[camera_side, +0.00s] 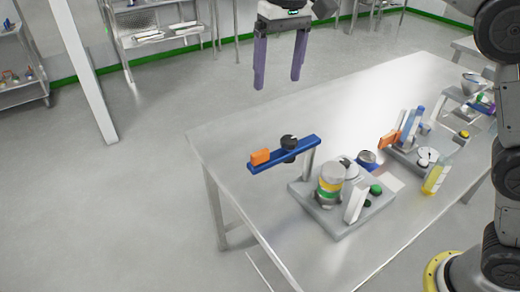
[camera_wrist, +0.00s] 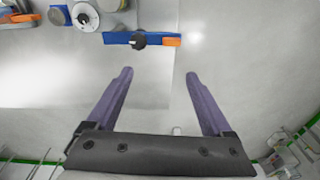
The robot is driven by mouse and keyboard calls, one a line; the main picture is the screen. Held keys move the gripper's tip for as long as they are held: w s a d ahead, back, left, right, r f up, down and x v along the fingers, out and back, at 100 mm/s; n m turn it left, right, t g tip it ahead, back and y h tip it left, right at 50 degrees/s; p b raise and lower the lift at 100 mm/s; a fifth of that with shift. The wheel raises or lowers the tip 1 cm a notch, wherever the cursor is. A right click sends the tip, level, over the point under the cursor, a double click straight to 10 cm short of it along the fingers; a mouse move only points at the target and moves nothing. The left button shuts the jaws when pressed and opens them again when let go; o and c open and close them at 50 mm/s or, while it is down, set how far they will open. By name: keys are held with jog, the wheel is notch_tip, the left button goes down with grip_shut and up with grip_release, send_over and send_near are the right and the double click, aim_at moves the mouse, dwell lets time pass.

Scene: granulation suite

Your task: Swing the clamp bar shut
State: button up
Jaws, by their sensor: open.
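The clamp bar (camera_side: 284,154) is a blue bar with an orange block at its left end and a black knob on it, in the side view. My gripper (camera_side: 277,82) is open and empty, above and behind the bar. In the wrist view my purple fingers (camera_wrist: 158,72) are spread below the bar, apart from it.
The fixture plate carries a banded cylinder (camera_side: 329,187), a white upright block (camera_side: 356,203) and a green button (camera_side: 376,190). A second fixture with a blue upright part (camera_side: 414,126) and a yellow bottle (camera_side: 436,178) stand to the right. The table's far part (camera_side: 340,105) is clear.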

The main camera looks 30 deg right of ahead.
send_over(260, 152)
notch_tip(260, 152, down, 5)
jog(key=shift+n+g, duration=0.3)
jog(key=shift+g, duration=0.1)
notch_tip(260, 152, down, 13)
jog(key=shift+f, duration=0.15)
grip_shut()
